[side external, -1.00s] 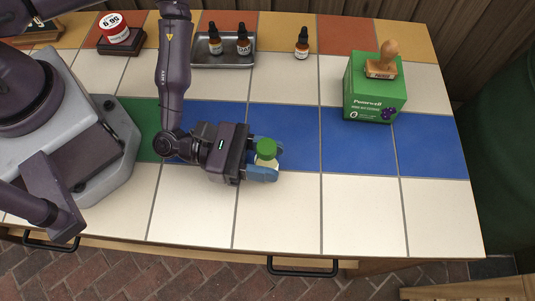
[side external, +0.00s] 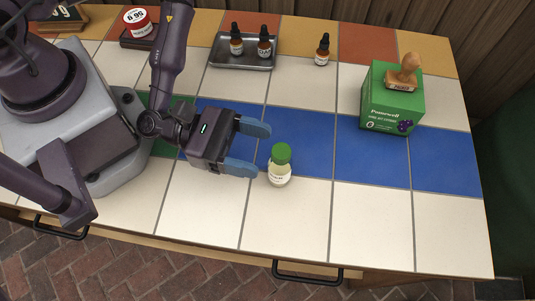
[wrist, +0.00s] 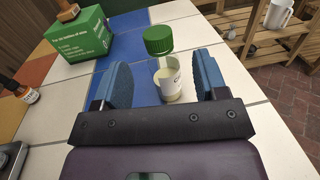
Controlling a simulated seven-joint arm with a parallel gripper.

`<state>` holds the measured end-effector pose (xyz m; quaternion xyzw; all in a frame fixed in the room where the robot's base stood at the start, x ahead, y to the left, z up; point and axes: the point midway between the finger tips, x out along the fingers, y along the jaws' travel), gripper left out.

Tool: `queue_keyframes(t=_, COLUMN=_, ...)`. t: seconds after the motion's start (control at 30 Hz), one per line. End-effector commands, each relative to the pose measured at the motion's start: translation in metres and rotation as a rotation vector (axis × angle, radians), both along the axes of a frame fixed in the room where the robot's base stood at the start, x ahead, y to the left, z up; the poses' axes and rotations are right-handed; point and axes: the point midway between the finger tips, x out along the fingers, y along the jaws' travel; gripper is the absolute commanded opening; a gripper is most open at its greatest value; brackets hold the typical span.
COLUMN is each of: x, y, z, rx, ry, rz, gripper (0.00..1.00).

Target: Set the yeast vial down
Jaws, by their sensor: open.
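The yeast vial (side external: 279,171) is a small clear bottle with a green cap, pale contents and a white label. It stands upright on the tiled counter, at the border of the blue and white tiles. My gripper (side external: 264,150) is open and empty, just left of the vial, with its blue fingers apart. In the wrist view the vial (wrist: 167,78) stands beyond my gripper (wrist: 158,80), lined up with the gap between the fingers. Its lower part shows a little above the gripper's dark body.
A green box (side external: 392,105) with a wooden stamp (side external: 404,76) on top stands at the back right. A metal tray (side external: 229,62) holds two dropper bottles (side external: 264,45); another dropper bottle (side external: 322,52) stands right of it. White tiles (side external: 370,222) at front right are clear.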

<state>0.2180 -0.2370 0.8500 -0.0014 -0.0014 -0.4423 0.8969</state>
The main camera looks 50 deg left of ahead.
Motion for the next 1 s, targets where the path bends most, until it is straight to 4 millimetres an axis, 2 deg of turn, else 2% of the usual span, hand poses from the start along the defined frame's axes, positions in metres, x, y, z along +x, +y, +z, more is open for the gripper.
queue_keyframes(t=0.1, x=0.000, y=0.001, z=0.022, rx=0.001, ry=-0.001, rz=0.001, gripper=0.66)
queue_keyframes(t=0.27, x=0.000, y=0.000, z=0.038, rx=0.001, ry=0.000, rz=0.000, gripper=0.66)
queue_keyframes(t=0.47, x=0.000, y=0.000, z=0.042, rx=0.013, ry=-0.005, rz=-0.005, gripper=0.66)
queue_keyframes(t=0.57, x=0.003, y=0.001, z=0.038, rx=0.099, ry=-0.059, rz=-0.047, gripper=0.66)
queue_keyframes(t=0.67, x=0.009, y=0.006, z=0.027, rx=0.301, ry=-0.182, rz=-0.141, gripper=0.66)
queue_keyframes(t=0.77, x=0.021, y=0.020, z=0.015, rx=0.587, ry=-0.349, rz=-0.269, gripper=0.66)
queue_keyframes(t=0.9, x=0.046, y=0.056, z=0.007, rx=0.998, ry=-0.560, rz=-0.446, gripper=0.66)
queue_keyframes(t=1.0, x=0.067, y=0.088, z=0.015, rx=1.268, ry=-0.677, rz=-0.562, gripper=0.66)
